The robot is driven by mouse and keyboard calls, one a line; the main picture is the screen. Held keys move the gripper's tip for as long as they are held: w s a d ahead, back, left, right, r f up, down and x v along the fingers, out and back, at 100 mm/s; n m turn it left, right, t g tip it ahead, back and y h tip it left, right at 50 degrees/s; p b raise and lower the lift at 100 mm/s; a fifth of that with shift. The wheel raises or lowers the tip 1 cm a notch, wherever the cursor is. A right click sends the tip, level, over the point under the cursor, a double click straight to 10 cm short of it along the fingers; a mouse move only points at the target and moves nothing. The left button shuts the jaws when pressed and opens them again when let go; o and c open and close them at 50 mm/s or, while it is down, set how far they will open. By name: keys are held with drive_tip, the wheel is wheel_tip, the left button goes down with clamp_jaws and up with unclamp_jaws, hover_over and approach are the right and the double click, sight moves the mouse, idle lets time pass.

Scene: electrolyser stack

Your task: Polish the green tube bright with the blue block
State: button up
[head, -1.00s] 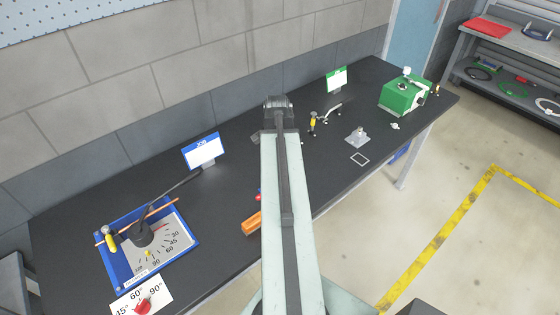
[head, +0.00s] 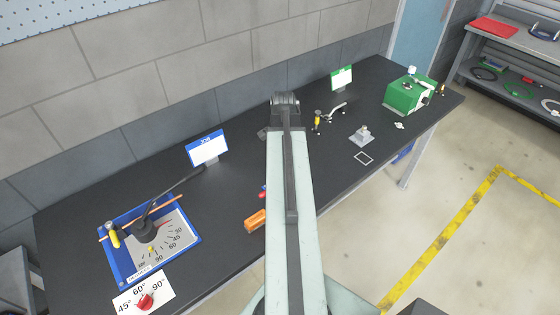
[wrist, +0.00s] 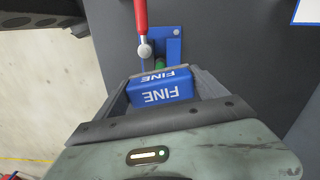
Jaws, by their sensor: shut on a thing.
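In the wrist view my gripper (wrist: 160,78) is shut on the blue block (wrist: 165,93), which is marked FINE in white. A small piece of the green tube (wrist: 160,63) shows just beyond the block, in front of a blue fixture (wrist: 174,47). The block hides most of the tube, so I cannot tell whether they touch or how bright the tube is. In the head view my own arm hides the gripper, block and tube.
A red-handled lever (wrist: 141,20) with a metal ball end stands close above the block. On the dark bench are a blue angle board (head: 192,245), an orange block (head: 255,220), a metal-post stand (head: 362,136) and a green machine (head: 408,97).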

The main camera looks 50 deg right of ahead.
drive_tip(key=d, duration=0.1)
drive_tip(key=s+d, duration=0.1)
drive_tip(key=shift+d+f, duration=0.15)
drive_tip(key=shift+d, duration=0.25)
drive_tip(key=shift+w+a, duration=0.25)
drive_tip(key=shift+a, duration=0.5)
drive_tip(key=shift+w+a, duration=0.25)
drive_tip(key=shift+a, duration=0.5)
drive_tip(key=shift+d, duration=0.1)
drive_tip(key=a, duration=0.3)
drive_tip(key=shift+w+f, duration=0.1)
drive_tip(key=shift+w, duration=0.25)
